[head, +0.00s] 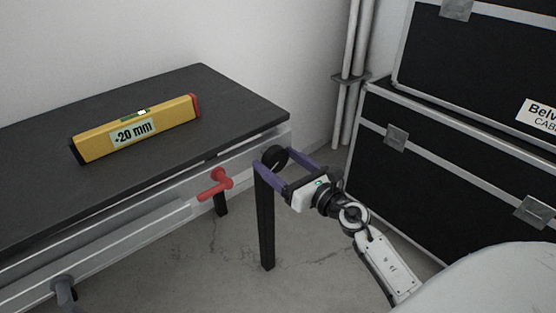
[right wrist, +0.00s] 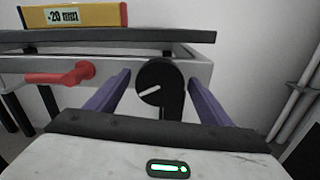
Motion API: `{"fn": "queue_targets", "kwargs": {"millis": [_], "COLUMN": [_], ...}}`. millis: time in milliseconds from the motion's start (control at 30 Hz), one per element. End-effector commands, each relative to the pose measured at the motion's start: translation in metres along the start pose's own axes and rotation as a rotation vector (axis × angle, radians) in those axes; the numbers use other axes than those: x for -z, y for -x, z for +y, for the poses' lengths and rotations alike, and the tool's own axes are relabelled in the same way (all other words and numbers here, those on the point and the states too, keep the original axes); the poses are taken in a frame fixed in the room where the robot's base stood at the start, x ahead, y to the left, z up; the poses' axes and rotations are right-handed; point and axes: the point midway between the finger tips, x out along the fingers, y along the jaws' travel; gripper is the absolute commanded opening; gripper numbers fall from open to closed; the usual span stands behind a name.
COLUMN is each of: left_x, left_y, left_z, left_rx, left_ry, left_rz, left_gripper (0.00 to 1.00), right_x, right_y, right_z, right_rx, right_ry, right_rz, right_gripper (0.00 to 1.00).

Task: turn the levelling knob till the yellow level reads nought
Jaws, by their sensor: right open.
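The yellow level (head: 160,128) lies on the dark table top and reads "-20 mm" on its display. It also shows at the top left of the right wrist view (right wrist: 100,15). The levelling knob (right wrist: 152,92) is round and black with a white line, which slants up to the right in the right wrist view. It sits on the table's front rail near the right corner, and it shows in the head view (head: 273,161). My right gripper (head: 275,156) is open, its purple fingers on either side of the knob; contact cannot be told. My left gripper is out of view.
A red handle (head: 215,184) sticks out of the rail left of the knob. The table (head: 190,88) has a black leg under the knob. Black cases (head: 450,160) stand at the right, with pale pipes (head: 352,60) behind.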

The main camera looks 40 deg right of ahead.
Motion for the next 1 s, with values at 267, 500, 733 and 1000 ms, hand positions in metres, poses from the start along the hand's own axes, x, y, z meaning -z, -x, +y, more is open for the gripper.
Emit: {"fn": "queue_targets", "kwargs": {"millis": [267,500,733,1000], "left_x": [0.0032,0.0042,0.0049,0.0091], "left_y": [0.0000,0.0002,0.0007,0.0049], "left_z": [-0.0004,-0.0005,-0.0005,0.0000], "left_rx": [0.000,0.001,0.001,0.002], "left_ry": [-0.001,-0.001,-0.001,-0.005], "left_rz": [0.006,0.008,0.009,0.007], "left_gripper": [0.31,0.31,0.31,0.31], "right_x": [0.0003,0.0002,-0.0001,-0.0010], "right_y": [-0.0044,-0.0042,-0.0040,-0.0039], "right_z": [0.0003,0.0002,0.0002,0.0000], "right_rx": [-0.001,0.000,0.000,0.001], "right_ry": [0.000,0.000,-0.005,-0.090], "right_rz": [0.001,0.001,0.001,0.002], "right_gripper": [0.74,0.45,0.34,0.34]}}
